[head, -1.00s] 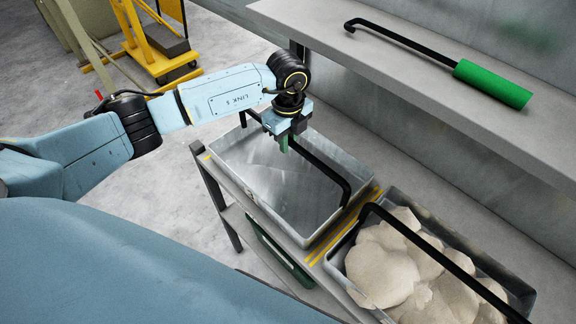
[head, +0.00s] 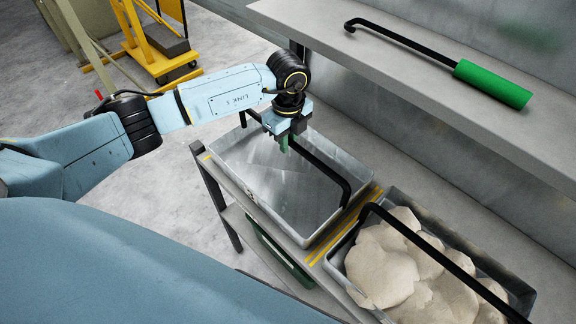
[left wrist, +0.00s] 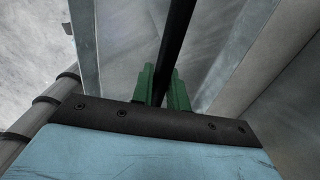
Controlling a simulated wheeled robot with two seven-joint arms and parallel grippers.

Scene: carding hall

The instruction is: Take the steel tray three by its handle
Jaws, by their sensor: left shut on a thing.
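An empty steel tray (head: 285,190) with a black bar handle (head: 325,167) across its top stands on the bench shelf. The pictures do not show which number it bears. My left gripper (head: 284,143) is over the tray and shut on the handle. In the left wrist view the green fingers (left wrist: 163,88) stand on either side of the black handle (left wrist: 176,45). The tray wall (left wrist: 88,50) shows beside it. My right gripper is not in view.
A second steel tray (head: 505,281) with a black handle holds pale fibre lumps (head: 385,270) close to the right. An upper shelf (head: 430,95) bears a black hooked rod with a green grip (head: 492,84). A yellow trolley (head: 150,45) stands on the floor behind.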

